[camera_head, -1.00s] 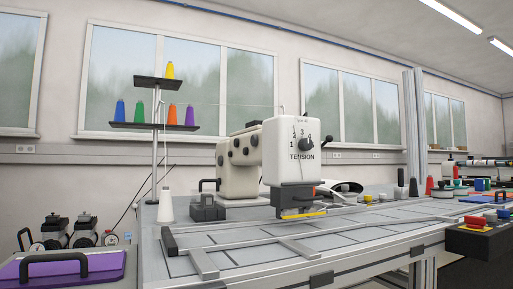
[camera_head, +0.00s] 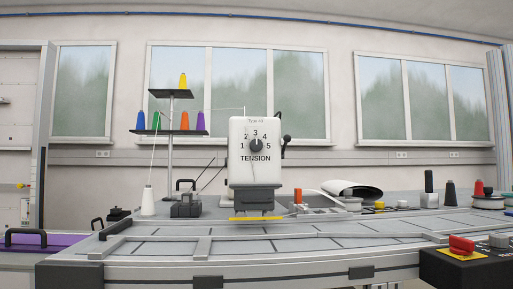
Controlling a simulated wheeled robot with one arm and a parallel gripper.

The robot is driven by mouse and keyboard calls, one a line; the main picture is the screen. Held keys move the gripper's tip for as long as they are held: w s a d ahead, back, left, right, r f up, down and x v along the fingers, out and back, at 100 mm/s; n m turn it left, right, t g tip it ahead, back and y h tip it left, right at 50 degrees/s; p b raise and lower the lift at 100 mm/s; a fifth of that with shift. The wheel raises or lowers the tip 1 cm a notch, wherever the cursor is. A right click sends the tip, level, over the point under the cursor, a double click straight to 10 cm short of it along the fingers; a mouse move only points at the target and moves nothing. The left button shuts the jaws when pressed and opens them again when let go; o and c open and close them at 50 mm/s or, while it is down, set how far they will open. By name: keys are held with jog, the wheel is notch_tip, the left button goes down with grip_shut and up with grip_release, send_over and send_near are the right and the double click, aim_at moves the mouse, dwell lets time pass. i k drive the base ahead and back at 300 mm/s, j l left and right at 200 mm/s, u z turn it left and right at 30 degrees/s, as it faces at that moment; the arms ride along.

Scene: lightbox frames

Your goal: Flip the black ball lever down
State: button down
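A white sewing machine head (camera_head: 254,182) stands at the middle of the bench, its front face towards me. It carries a black tension dial (camera_head: 256,145) with numbers 1 to 5. At its right side a small dark lever with a black ball (camera_head: 287,138) sticks out, at about dial height. Another dark part (camera_head: 278,115) shows just above it. They are small, and I cannot tell exactly how the lever is tilted. My gripper is not in view.
The grey bench (camera_head: 230,246) with metal rails runs across the front. A thread stand (camera_head: 170,155) with coloured spools stands left of the machine. A dark control box (camera_head: 465,265) with a red part sits front right. A black-handled purple case (camera_head: 40,241) is at left.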

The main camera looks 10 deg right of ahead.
aim_at(287, 138)
jog(key=k+l, duration=0.1)
jog(key=k, duration=0.25)
jog(key=k+l, duration=0.1)
jog(key=k, duration=0.2)
jog(key=k+l, duration=0.1)
jog(key=l, duration=0.45)
jog(key=k+l, duration=0.1)
jog(key=l, duration=0.45)
